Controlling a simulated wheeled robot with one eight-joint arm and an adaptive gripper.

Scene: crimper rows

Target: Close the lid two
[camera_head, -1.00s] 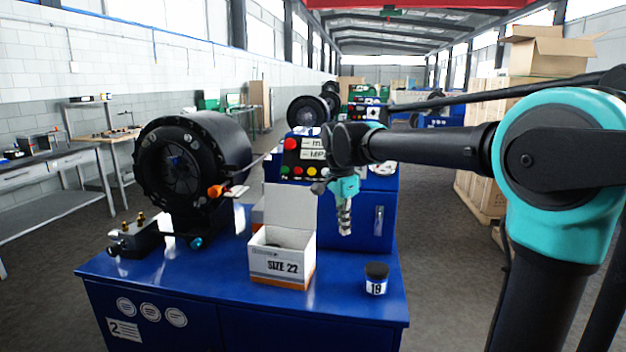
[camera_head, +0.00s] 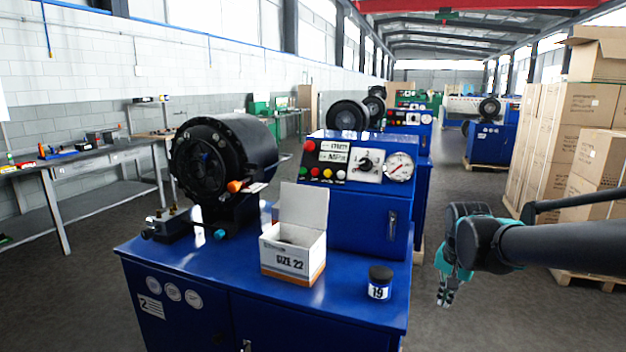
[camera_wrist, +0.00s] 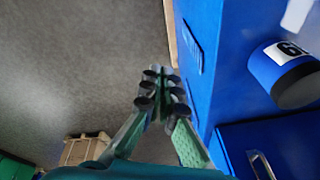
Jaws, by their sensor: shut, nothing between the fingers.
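A white box marked SIZE 22 (camera_head: 291,262) stands on the blue cabinet marked 2 (camera_head: 215,300). Its lid (camera_head: 303,205) stands up at the back, so the box is open. What is inside it is mostly hidden. My gripper (camera_head: 445,298) hangs off the right side of the cabinet, well apart from the box, with its fingers pointing down. In the wrist view my gripper (camera_wrist: 162,78) has its fingers together, shut and empty, over the floor beside the blue cabinet side. The box is not in the wrist view.
A dark-lidded jar marked 19 (camera_head: 380,283) stands near the cabinet's right edge, between box and gripper; it also shows in the wrist view (camera_wrist: 285,75). A control panel (camera_head: 360,165) is behind the box, a black crimper head (camera_head: 215,160) to its left. Cartons (camera_head: 560,140) stand at right.

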